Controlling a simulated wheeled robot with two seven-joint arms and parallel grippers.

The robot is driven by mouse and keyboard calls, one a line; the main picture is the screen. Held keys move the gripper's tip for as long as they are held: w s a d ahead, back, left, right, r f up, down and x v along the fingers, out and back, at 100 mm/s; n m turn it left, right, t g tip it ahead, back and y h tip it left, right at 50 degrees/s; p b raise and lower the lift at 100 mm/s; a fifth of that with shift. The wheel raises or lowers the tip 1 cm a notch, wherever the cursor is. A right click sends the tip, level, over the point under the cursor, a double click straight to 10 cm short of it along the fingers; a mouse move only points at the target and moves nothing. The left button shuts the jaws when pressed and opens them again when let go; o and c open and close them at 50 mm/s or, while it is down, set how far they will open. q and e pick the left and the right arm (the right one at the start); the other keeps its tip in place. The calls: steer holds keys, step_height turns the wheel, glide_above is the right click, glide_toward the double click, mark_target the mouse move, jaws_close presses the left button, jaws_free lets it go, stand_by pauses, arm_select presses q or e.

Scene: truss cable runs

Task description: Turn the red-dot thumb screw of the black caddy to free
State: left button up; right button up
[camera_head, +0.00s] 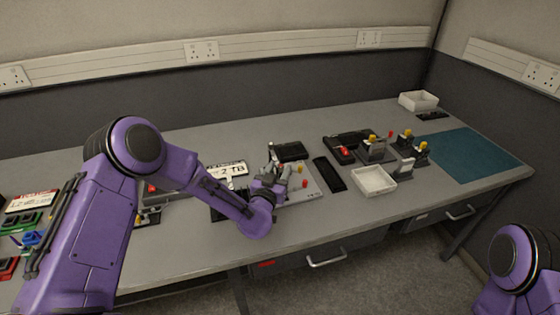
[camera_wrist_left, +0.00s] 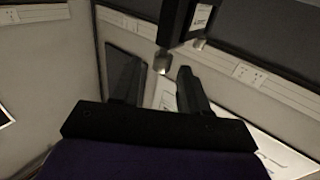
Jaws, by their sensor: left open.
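My left gripper (camera_head: 284,174) is over the middle of the bench, by a grey plate (camera_head: 308,190) with small red and yellow parts. In the left wrist view its two dark fingers (camera_wrist_left: 158,84) are apart. A small metal knob (camera_wrist_left: 163,62) shows near and between the fingertips, under a black part with a white label (camera_wrist_left: 200,17). I cannot tell whether the fingers touch the knob, and no red dot shows on it. A black box (camera_head: 290,151) lies just behind the gripper; I cannot tell if it is the caddy. My right gripper is out of view.
A white "2 TB" label plate (camera_head: 229,169) is left of the gripper. A black strip (camera_head: 329,174), a white tray (camera_head: 373,181) and dark fixtures with yellow knobs are to the right. The teal mat (camera_head: 462,153) is bare.

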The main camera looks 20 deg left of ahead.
arm_select(q)
steer(key=w, duration=0.3)
steer(key=shift+f, duration=0.1)
steer(key=shift+s, duration=0.15)
jaws_close()
steer(key=m+h+b, duration=0.2)
steer(key=h, duration=0.1)
steer(key=m+g+h+b, duration=0.1)
steer(key=m+h+b, duration=0.1)
steer(key=h, duration=0.1)
steer(key=shift+a+f, duration=0.1)
steer(key=shift+f, duration=0.1)
steer(key=m+g+h+b, duration=0.1)
steer(key=m+h, duration=0.1)
steer(key=shift+g+h+b, duration=0.3)
steer(key=shift+h+b, duration=0.1)
steer(key=shift+r+m+g+h+b, duration=0.15)
steer(key=shift+m+g+h+b, duration=0.5)
steer(key=shift+h, duration=0.45)
steer(key=shift+r+m, duration=0.1)
steer(key=shift+m, duration=0.15)
